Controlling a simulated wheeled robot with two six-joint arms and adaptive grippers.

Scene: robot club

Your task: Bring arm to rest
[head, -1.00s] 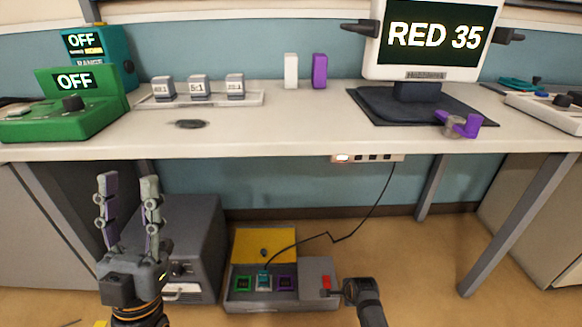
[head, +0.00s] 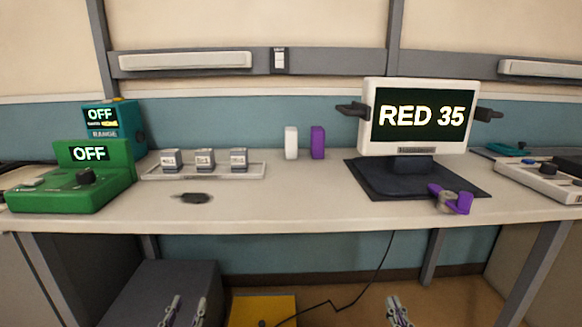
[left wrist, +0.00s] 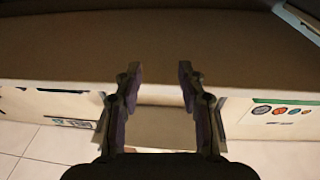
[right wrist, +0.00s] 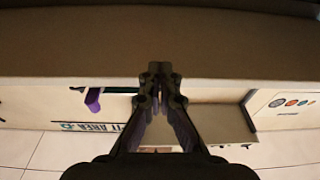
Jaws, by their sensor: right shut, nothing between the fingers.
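My left gripper (head: 186,311) shows only its fingertips at the bottom edge of the head view, in front of the dark grey cabinet under the bench. In the left wrist view its two fingers (left wrist: 160,88) stand wide apart with nothing between them. My right gripper (head: 398,312) shows its fingertips at the bottom edge of the head view, right of the yellow lid. In the right wrist view its fingers (right wrist: 160,82) meet and hold nothing. Both arms behind the grippers are out of the head view. Neither gripper appears to touch anything.
The white bench (head: 300,215) spans the view above both grippers. A grey cabinet (head: 165,285) and yellow lid (head: 262,310) are below. A cable (head: 380,265) hangs between.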

